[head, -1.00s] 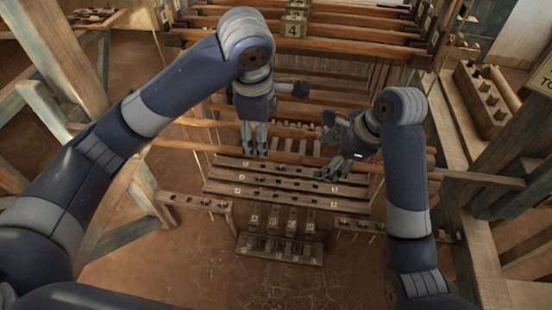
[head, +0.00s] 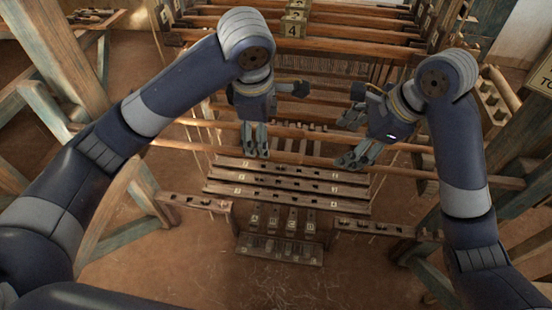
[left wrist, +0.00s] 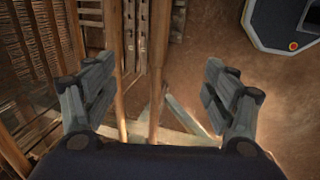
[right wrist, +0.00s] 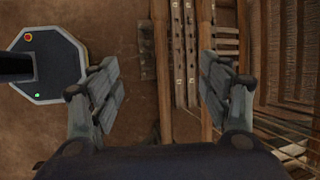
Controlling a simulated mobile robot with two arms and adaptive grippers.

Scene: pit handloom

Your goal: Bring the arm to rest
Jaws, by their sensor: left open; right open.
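My right gripper (head: 352,138) is open and empty in front of the loom (head: 330,45), at the right of the head view. Its two fingers (right wrist: 160,90) stand wide apart in the right wrist view, with a wooden bar and the floor seen beyond them. My left gripper (head: 274,122) hangs near the middle of the loom. Its fingers (left wrist: 160,95) are spread with nothing between them in the left wrist view; wooden bars lie beyond. Neither gripper visibly holds anything.
Numbered slotted rails (head: 285,178) lie below the grippers, with a lettered rack (head: 280,248) nearer. Low side rails stand left (head: 195,202) and right (head: 375,226). A wooden post (head: 60,50) rises at the left. Bare earth floor (head: 180,265) is open in front.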

